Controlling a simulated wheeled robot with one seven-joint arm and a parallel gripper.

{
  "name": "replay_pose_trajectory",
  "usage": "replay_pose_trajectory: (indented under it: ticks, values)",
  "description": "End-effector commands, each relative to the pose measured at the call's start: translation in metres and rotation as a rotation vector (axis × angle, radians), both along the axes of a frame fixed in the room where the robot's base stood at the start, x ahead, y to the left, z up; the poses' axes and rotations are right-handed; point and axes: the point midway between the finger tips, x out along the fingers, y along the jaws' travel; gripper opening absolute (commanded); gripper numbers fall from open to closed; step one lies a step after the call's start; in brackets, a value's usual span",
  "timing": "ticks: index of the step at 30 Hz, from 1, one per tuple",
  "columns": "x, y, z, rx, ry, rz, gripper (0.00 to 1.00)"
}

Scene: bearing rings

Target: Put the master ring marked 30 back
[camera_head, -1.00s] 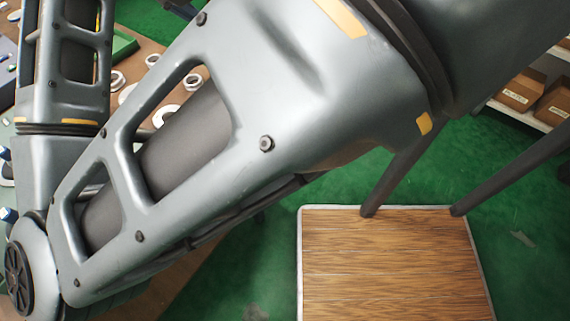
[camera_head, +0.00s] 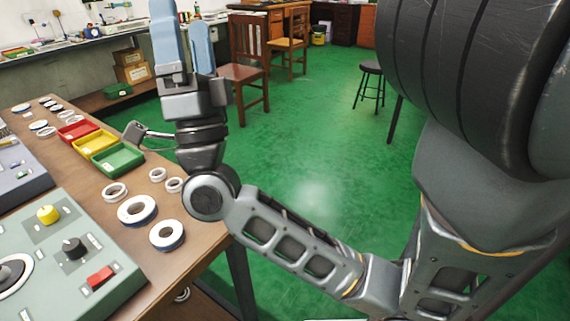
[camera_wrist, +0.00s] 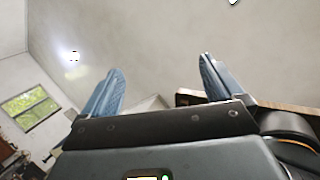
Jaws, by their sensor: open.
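Several pale rings lie on the brown workbench in the head view. A larger ring with a dark blue rim (camera_head: 124,210) and a second one (camera_head: 154,237) are near the bench's right edge. Smaller rings (camera_head: 115,185) lie behind them, and more rings and discs (camera_head: 40,125) are at the far left. No number is readable, so I cannot tell which is marked 30. My gripper (camera_head: 182,18) is open, with its blue fingers pointing up, above and beyond the bench edge. In the wrist view my gripper (camera_wrist: 160,70) shows nothing between its fingers.
Red (camera_head: 79,129), yellow (camera_head: 94,142) and green (camera_head: 118,158) trays stand on the bench. A grey-green control panel (camera_head: 118,262) with knobs fills the near left. Chairs (camera_head: 250,75) and a stool (camera_head: 370,85) stand on the open green floor (camera_head: 310,150).

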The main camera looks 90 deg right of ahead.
Motion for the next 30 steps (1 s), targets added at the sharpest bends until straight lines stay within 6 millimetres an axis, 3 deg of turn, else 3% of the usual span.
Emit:
replay_pose_trajectory:
  ticks: [6, 11, 17, 21, 25, 30]
  values:
    - [0.019, 0.056, -0.064, -0.145, 0.435, 0.096, 0.94]
    - [0.013, 0.095, -0.124, -0.214, 0.744, 0.166, 0.94]
    - [-0.021, 0.144, -0.203, -0.258, 1.125, 0.260, 0.94]
    - [-0.061, 0.176, -0.251, -0.263, 1.372, 0.324, 0.94]
    - [-0.095, 0.199, -0.280, -0.257, 1.546, 0.372, 0.94]
    - [-0.121, 0.215, -0.296, -0.248, 1.661, 0.405, 0.94]
